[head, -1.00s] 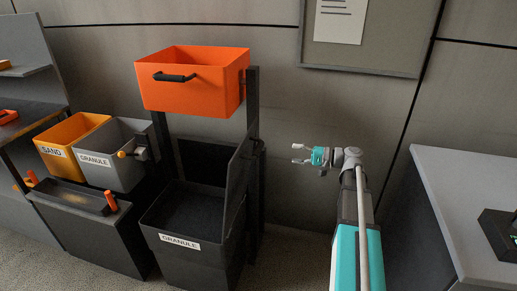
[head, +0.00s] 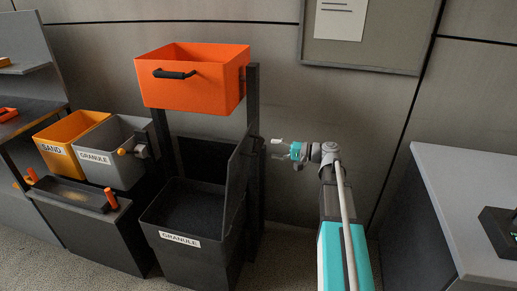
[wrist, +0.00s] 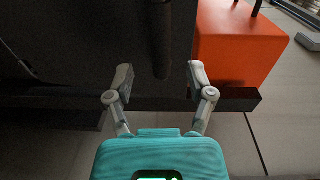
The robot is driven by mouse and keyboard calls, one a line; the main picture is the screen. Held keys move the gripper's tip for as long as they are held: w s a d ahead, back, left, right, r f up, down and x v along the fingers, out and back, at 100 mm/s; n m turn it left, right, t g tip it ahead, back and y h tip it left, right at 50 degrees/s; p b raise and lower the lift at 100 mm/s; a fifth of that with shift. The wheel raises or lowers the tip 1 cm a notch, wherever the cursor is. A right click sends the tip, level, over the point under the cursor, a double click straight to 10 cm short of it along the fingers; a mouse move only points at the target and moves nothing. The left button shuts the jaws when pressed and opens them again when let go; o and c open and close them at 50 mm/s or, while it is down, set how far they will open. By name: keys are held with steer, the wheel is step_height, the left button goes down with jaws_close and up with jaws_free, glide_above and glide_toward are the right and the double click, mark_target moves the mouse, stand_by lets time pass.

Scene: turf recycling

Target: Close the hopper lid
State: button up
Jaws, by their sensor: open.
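The black hopper bin (head: 185,257), labelled GRANULE, stands on the floor in the head view. Its dark lid (head: 236,178) stands open, nearly upright along the bin's right side. My gripper (head: 277,148) is open and empty, just right of the lid and the dark post, pointing left. In the wrist view my gripper (wrist: 160,74) has its fingers spread, with a dark bar (wrist: 161,40) beyond the gap between them. A dark surface fills the left of that view; I cannot tell which part of it is the lid.
An orange box (head: 190,92) with a black handle is mounted on the dark post (head: 254,190) above the bin; it also shows in the wrist view (wrist: 235,50). SAND (head: 62,150) and GRANULE (head: 105,166) boxes stand left. A grey-topped counter (head: 460,190) is at right.

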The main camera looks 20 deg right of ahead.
mark_target(258, 147)
steer(key=shift+x, duration=3.25)
jaws_close()
